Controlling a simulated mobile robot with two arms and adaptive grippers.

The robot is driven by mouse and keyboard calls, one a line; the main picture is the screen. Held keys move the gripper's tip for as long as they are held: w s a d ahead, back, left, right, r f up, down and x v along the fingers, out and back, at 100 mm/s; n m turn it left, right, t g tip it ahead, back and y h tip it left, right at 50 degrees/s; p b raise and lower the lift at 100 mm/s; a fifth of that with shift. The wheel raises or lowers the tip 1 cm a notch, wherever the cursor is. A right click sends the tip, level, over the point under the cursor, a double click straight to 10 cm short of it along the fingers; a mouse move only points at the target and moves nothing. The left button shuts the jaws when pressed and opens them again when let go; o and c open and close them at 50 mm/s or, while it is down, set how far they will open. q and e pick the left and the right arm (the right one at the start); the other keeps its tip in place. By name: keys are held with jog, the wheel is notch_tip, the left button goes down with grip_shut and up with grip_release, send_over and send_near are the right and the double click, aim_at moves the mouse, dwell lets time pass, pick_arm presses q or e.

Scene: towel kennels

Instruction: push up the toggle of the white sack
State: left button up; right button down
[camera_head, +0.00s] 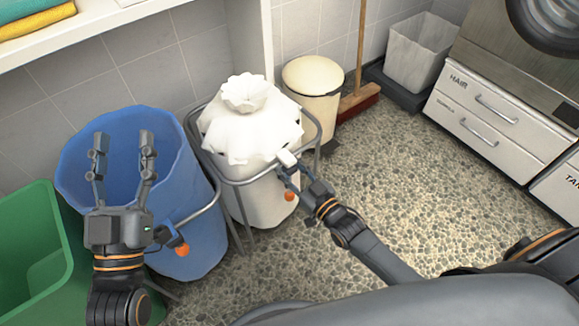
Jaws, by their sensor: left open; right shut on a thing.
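The white sack (262,195) hangs upright in a grey tubular stand (237,181), its top gathered into a ruffled neck (245,92). My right gripper (284,168) is at the right front of the sack, shut on a small white piece (287,158) by the stand's rim. An orange knob (290,196) shows just below these fingers. I cannot tell whether the white piece or the knob is the toggle. The fingers partly hide this spot. My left gripper (122,168) is open and empty, fingers up, in front of the blue sack.
The open blue sack (190,200) stands left of the white one, with an orange knob (182,250) on its front. A green bin (35,235) is at far left. A cream bin (318,108) and a broom (358,100) stand behind. The pebbled floor at right is clear.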

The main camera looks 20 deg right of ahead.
jog(key=shift+r, duration=0.1)
dwell(0.3)
jog(key=c, duration=0.8)
grip_release()
jog(key=shift+c, duration=0.2)
jog(key=shift+s, duration=0.15)
jog(key=v, duration=1.1)
jog(key=shift+s+d, duration=0.15)
jog(key=shift+s, duration=0.2)
